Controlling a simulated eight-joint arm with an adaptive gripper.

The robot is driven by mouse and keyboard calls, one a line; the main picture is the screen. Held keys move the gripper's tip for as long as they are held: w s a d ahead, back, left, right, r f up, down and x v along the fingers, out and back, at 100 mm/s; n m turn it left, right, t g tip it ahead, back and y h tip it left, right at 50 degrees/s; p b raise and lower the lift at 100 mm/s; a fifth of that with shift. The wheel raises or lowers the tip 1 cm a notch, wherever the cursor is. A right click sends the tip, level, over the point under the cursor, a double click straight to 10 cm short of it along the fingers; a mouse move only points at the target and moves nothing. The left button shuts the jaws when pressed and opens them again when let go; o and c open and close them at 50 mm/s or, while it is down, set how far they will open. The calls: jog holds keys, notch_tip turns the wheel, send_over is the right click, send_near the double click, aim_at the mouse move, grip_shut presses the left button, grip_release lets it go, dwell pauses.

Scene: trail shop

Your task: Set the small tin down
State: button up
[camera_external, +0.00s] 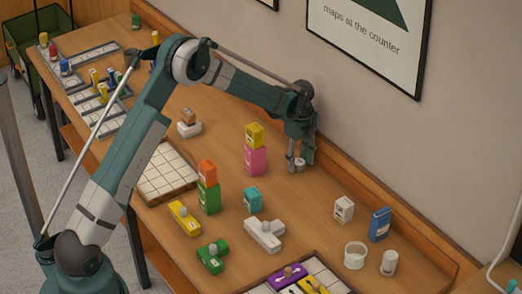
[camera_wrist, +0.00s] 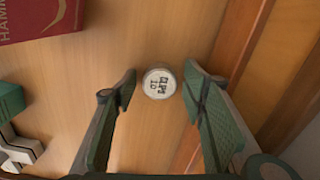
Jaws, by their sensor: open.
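The small tin (camera_wrist: 158,83) is a short round can with a pale lid and dark lettering. In the wrist view it lies between my fingertips, with a narrow gap on each side. In the external view the tin (camera_external: 299,163) appears to stand upright on the wooden counter near the back wall, partly hidden by my fingers. My gripper (camera_external: 298,166) points down over it and is open; in the wrist view both fingers of my gripper (camera_wrist: 160,78) are spread around the tin.
A yellow box (camera_external: 254,130) stacked on a pink box (camera_external: 255,160) stands left of my gripper. A white box (camera_external: 344,209), a blue box (camera_external: 380,224) and a white cup (camera_external: 355,255) stand to the right. A wooden back ledge (camera_external: 375,187) runs close behind.

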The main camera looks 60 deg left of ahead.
aim_at(299, 161)
notch_tip(299, 161, up, 12)
jog(key=p, duration=0.1)
dwell(0.5)
jog(key=shift+r, duration=0.1)
dwell(0.7)
jog(key=s+d+r+n+t, duration=0.1)
jog(key=s+d+r+n, duration=0.2)
jog(key=s+d+r, duration=0.35)
jog(key=s+d+r+n+t, duration=0.1)
jog(key=s+d+r+n, duration=0.15)
jog(key=s+r, duration=0.7)
jog(key=s+d+r+n+t, duration=0.1)
jog(key=s+d+r+n, duration=0.1)
jog(key=s+d+r, duration=0.5)
jog(key=s+d+n+t, duration=0.2)
jog(key=s+d+n, duration=0.2)
jog(key=s, duration=1.1)
jog(key=s+d+f+n+t, duration=0.1)
jog(key=s+d+n, duration=0.3)
jog(key=s, duration=1.1)
jog(key=shift+n+t, duration=0.35)
jog(key=shift+t, duration=0.25)
